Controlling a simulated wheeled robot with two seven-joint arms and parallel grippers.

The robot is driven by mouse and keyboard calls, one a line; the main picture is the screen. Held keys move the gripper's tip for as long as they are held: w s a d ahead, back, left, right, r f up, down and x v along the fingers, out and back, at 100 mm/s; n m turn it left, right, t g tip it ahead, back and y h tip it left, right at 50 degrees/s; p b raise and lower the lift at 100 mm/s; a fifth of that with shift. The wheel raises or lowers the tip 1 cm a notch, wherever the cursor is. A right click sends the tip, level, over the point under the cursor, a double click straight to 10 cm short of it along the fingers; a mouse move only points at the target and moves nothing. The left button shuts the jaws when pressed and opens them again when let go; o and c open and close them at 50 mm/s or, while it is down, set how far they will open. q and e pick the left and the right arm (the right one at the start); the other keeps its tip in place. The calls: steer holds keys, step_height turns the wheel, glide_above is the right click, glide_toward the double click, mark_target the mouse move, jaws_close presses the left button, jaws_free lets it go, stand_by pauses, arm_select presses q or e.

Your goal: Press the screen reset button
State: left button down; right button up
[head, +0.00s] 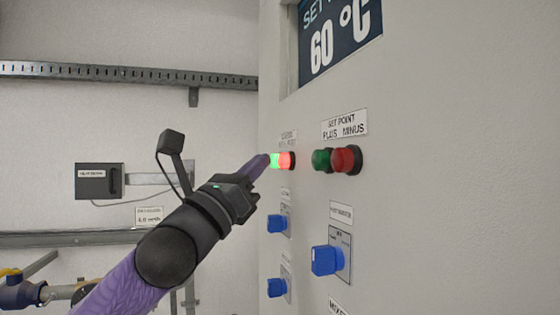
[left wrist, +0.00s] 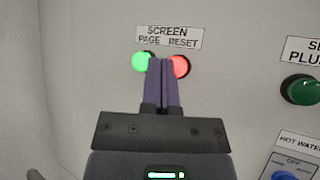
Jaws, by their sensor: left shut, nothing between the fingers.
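The screen reset button is the red, lit one (left wrist: 180,67), under the right half of the label "SCREEN PAGE RESET" (left wrist: 169,38) in the left wrist view. The green, lit page button (left wrist: 142,62) is at its left. In the head view the red button (head: 288,160) and green button (head: 275,161) show small on the panel. My left gripper (head: 264,161) is shut and empty, its purple fingers pointing at the panel. In the left wrist view its fingertips (left wrist: 163,61) lie between the two buttons, overlapping the red one's left edge. I cannot tell whether they touch anything.
Set point plus (head: 321,160) and minus (head: 346,160) buttons sit to the right on the grey panel (head: 440,190). Blue knobs (head: 327,260) are below. A display (head: 341,38) reading 60 °C is above. A small dark box (head: 99,181) is on the left wall.

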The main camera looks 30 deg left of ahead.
stand_by(0.4)
arm_select(q)
steer(key=shift+w+d+p, duration=0.3)
steer(key=shift+p, duration=0.05)
steer(key=shift+w+d+p, duration=0.25)
steer(key=shift+w+p, duration=0.1)
steer(key=shift+p, duration=0.05)
stand_by(0.6)
stand_by(0.3)
steer(key=shift+s+a+b, duration=0.45)
steer(key=shift+s+a, duration=0.05)
steer(key=shift+s, duration=0.15)
